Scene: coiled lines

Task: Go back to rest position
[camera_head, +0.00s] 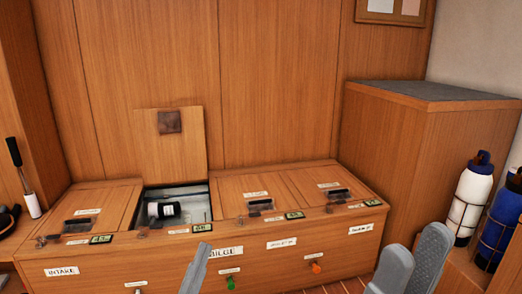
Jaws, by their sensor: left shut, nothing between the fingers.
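My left gripper (196,268) is at the bottom middle of the head view, in front of the long wooden locker. Its grey fingers are together and hold nothing. My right gripper (417,240) is at the bottom right, with its two grey rounded fingers apart and nothing seen between them. Both arms are mostly below the picture edge.
The wooden locker (320,252) has several labelled lids. A tall cabinet (400,160) stands at right, beside a white bottle (470,200) and a blue bottle (503,225).

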